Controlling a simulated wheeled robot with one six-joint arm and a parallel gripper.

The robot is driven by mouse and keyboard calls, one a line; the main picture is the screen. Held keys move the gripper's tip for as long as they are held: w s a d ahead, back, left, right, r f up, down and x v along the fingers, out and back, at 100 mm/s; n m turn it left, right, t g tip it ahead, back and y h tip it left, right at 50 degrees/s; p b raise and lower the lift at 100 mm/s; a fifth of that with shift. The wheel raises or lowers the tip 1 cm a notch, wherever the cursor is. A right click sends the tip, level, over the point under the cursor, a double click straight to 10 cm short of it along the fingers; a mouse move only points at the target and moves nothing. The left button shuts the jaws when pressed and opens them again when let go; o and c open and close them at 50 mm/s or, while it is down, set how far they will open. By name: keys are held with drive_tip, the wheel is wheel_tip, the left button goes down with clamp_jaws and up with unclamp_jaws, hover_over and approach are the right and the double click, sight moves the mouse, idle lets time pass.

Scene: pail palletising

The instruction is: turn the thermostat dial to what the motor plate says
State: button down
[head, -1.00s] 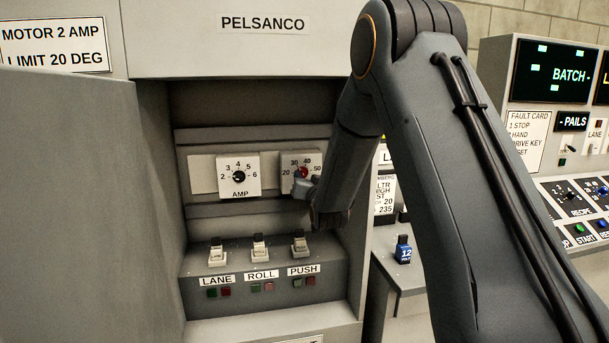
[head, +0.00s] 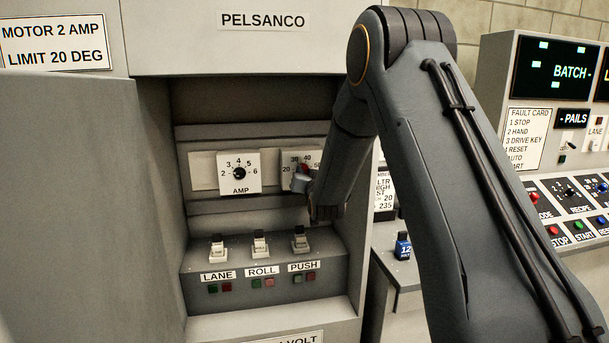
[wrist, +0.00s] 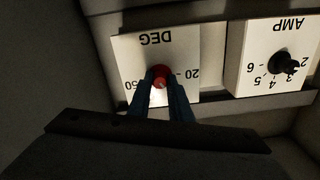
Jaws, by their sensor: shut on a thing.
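The thermostat dial is a red knob (wrist: 158,77) on a white plate marked DEG (wrist: 125,52), its numbers upside down in the wrist view. In the head view the DEG plate (head: 313,158) is partly covered by my gripper (head: 302,182). In the wrist view my gripper (wrist: 160,84) has its two blue-grey fingers on either side of the red knob, shut on it. The fingers hide part of the scale, and I cannot tell where the knob points. The motor plate (head: 55,42) at the upper left reads MOTOR 2 AMP, LIMIT 20 DEG.
An AMP dial (head: 239,173) with a black knob stands left of the DEG plate. Below are three switches, LANE (head: 217,250), ROLL and PUSH, with small coloured buttons. An open cabinet door (head: 75,200) is at left. A control console (head: 575,150) is at right.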

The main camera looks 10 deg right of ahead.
drive_tip(key=shift+f+n+b, duration=0.1)
drive_tip(key=shift+n+b, duration=0.2)
drive_tip(key=shift+n, duration=0.1)
drive_tip(key=n+b, duration=0.7)
drive_tip(key=n, duration=0.2)
idle(0.4)
drive_tip(key=c, duration=1.6)
unclamp_jaws()
drive_tip(key=shift+s, duration=0.15)
drive_tip(key=shift+s+b, duration=0.9)
drive_tip(key=shift+s, duration=2.9)
